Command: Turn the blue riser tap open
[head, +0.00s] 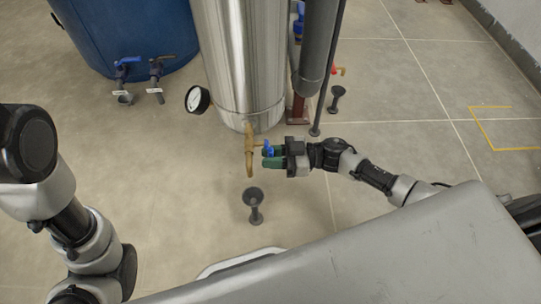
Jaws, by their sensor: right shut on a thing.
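The blue riser tap (268,147) is a small blue handle on the brass pipe (249,160) below the steel column. My right gripper (272,156) reaches in from the right with green fingertips, shut on the blue tap handle. Most of the handle is hidden between the fingers, so its exact angle cannot be told. My left arm is at the left edge, but its gripper is not in view.
The steel column (239,60) carries a round gauge (197,99). A blue tank (125,35) with a blue-handled valve (126,62) stands at the back left. A dark funnel drain (254,203) stands below the brass pipe. The floor on the right is mostly clear.

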